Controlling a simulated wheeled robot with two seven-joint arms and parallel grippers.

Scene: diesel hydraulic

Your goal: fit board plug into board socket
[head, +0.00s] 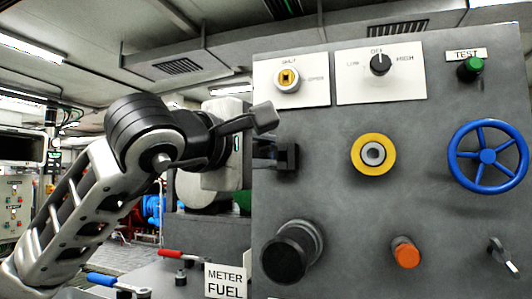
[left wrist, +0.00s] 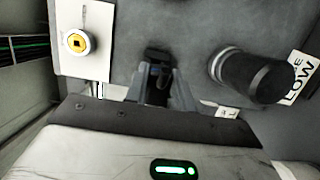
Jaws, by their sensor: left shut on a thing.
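My left gripper (head: 284,158) reaches in from the left to the left part of the grey board's face, between the key switch and the black cylinder. In the left wrist view its fingers (left wrist: 160,88) are shut on a small dark thing (left wrist: 157,58), which seems to be the board plug. The fingers hide much of it. Its far end is at or close to the board; I cannot tell if it touches or sits in anything. No socket opening shows clearly there. A yellow ring with a grey centre (head: 373,154) is right of the gripper, and I cannot tell whether it is the socket.
The grey board (head: 330,205) carries a key switch (head: 288,78), a black knob (head: 380,64), a green button (head: 470,68), a blue handwheel (head: 488,156), a black cylinder (head: 290,252), an orange knob (head: 405,252) and a toggle (head: 503,252). Levers (head: 115,284) stand lower left.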

